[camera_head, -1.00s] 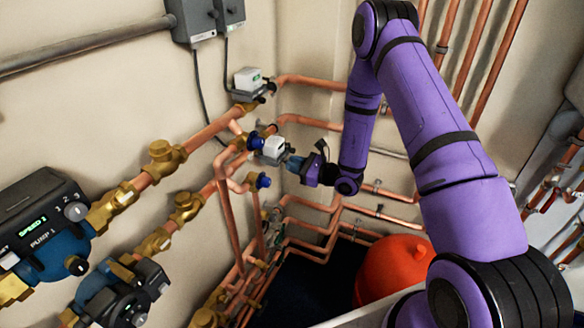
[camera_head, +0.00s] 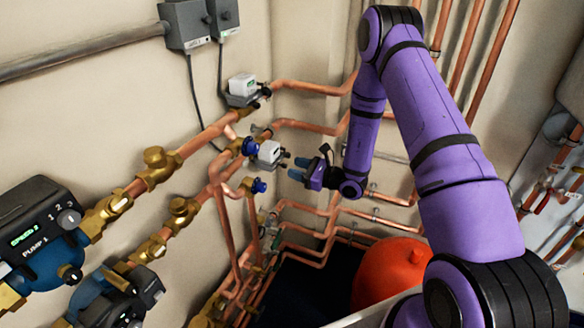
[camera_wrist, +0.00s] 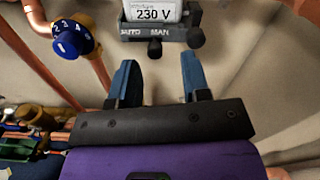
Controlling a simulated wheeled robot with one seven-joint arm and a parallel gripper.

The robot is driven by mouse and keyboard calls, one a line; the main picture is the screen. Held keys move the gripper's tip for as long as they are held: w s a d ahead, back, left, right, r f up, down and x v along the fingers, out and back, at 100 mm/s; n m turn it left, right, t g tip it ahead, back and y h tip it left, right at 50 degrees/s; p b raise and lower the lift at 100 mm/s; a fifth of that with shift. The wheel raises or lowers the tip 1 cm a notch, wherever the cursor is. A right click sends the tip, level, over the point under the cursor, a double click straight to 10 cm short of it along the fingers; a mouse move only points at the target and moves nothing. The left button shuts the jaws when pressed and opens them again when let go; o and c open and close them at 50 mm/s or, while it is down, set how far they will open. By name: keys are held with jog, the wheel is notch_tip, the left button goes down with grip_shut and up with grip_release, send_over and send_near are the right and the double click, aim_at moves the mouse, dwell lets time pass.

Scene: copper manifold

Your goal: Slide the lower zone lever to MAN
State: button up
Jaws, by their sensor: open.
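The lower zone valve head (camera_head: 270,152) is a white box on a grey base at the corner pipes. In the wrist view its label (camera_wrist: 153,14) reads 230 V, above a grey strip marked AUTO at left and MAN at right. A black lever knob (camera_wrist: 155,48) sits below the MAN marking. A second dark knob (camera_wrist: 195,38) shows to its right. My gripper (camera_head: 291,168) is open and empty, with a gap between its blue fingertips and the valve. In the wrist view the fingers (camera_wrist: 159,70) are spread below the lever, touching nothing.
A blue numbered dial (camera_wrist: 72,38) is left of my fingers. The upper valve head (camera_head: 243,86) is above, on another copper pipe. Pumps (camera_head: 40,235) are at left. A red vessel (camera_head: 388,272) stands below my arm. Free space lies right of the valve.

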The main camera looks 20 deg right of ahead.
jog(key=v, duration=0.8)
jog(key=shift+s+d, duration=0.2)
jog(key=shift+r, duration=0.15)
jog(key=s+a+r+n+g, duration=0.3)
jog(key=s+r+n+g, duration=0.15)
jog(key=r, duration=0.25)
jog(key=s+a+r+n+g+y, duration=0.1)
jog(key=s+a+r+n+g, duration=0.3)
jog(key=r, duration=0.4)
jog(key=s+a+r+n+g, duration=0.2)
jog(key=a+r+n+g, duration=0.15)
jog(key=r+n, duration=0.3)
jog(key=s+d+r+n+t+h, duration=0.2)
jog(key=s+r+n+h, duration=0.3)
jog(key=s, duration=0.5)
jog(key=s+d+r+n+t+h, duration=0.2)
jog(key=s+d+r+n+h, duration=0.2)
jog(key=s+r+h, duration=0.4)
jog(key=shift+s+d+r+n+t+h, duration=0.3)
jog(key=shift+s+d+r+n+h, duration=0.15)
jog(key=shift+s+r, duration=0.6)
jog(key=shift+f, duration=0.1)
